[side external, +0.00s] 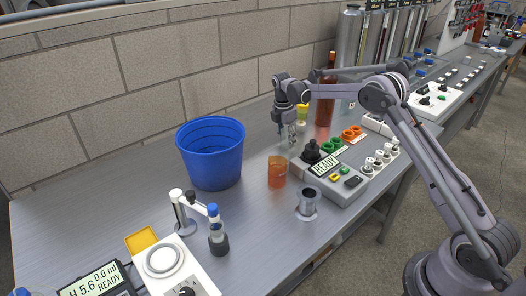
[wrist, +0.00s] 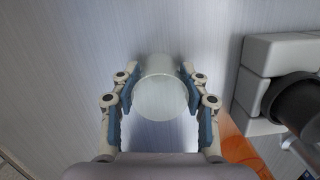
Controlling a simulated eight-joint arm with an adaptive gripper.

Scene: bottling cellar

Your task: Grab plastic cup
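A clear, see-through plastic cup (wrist: 160,96) is between the two fingers of my gripper (wrist: 161,72) in the wrist view. A blue-padded finger stands close along each side of it. Whether both pads press on the cup or leave a thin gap is not clear. In the side view my gripper (side external: 289,136) points down near the table, behind the grey console, and the cup is small and partly hidden by the fingers there. I cannot tell whether the cup rests on the table.
A blue bucket (side external: 211,155) stands left of my gripper. An orange cup (side external: 277,172) and a metal cup (side external: 308,203) stand nearer the camera. The grey console (side external: 345,183) is close on the right. A yellow cup (side external: 302,113) and brown bottle (side external: 325,103) stand behind.

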